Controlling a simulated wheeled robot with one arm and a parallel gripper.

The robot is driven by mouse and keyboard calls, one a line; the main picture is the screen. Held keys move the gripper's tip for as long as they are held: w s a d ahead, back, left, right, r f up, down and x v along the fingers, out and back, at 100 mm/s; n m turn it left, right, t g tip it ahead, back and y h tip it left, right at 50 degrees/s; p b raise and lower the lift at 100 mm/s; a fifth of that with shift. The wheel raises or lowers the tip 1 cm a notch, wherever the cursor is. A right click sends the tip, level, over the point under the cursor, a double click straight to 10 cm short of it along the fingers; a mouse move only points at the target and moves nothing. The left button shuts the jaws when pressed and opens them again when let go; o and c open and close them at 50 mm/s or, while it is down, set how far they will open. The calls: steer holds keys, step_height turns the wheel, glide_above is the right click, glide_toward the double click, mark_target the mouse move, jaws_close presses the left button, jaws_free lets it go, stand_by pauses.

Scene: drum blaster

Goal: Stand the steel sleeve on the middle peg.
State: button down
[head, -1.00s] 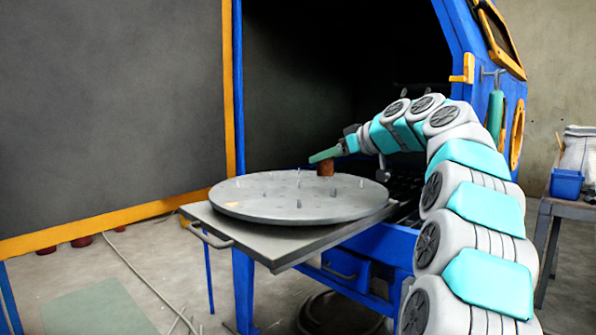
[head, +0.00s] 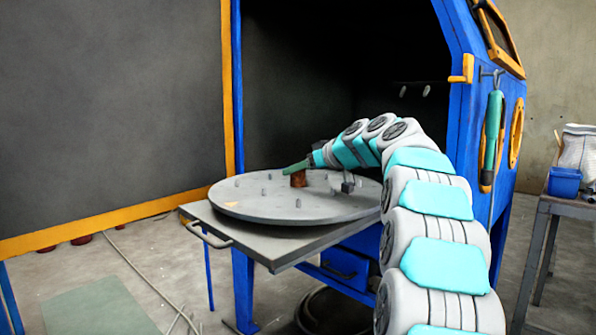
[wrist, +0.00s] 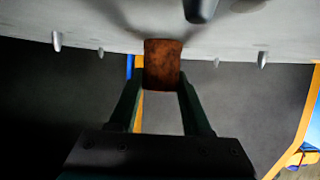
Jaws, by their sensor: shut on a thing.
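The sleeve (head: 298,180) is a short rusty-brown cylinder, roughly upright over the middle of the round grey turntable (head: 250,208). My gripper (head: 297,168), with green fingers, is shut on its upper part. In the wrist view, which looks upside down, the sleeve (wrist: 163,66) sits between the two fingertips, its far end against the grey disc in the picture. I cannot tell whether it touches the disc or is around a peg. Several thin pegs stand on the disc, one in front of the sleeve (head: 298,203). The middle peg is not clearly visible and may be hidden by the sleeve.
The turntable rests on a grey pull-out shelf (head: 225,235) before the dark opening of a blue cabinet (head: 460,130). Pegs at the left (head: 237,183) and right (head: 361,183) stand clear of my gripper. A bench with a blue bin (head: 565,183) is at the far right.

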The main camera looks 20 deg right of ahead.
steer(key=shift+f, duration=0.1)
steer(key=shift+c, duration=1.8)
jaws_free()
steer(key=b+v, duration=0.1)
steer(key=v, duration=1.1)
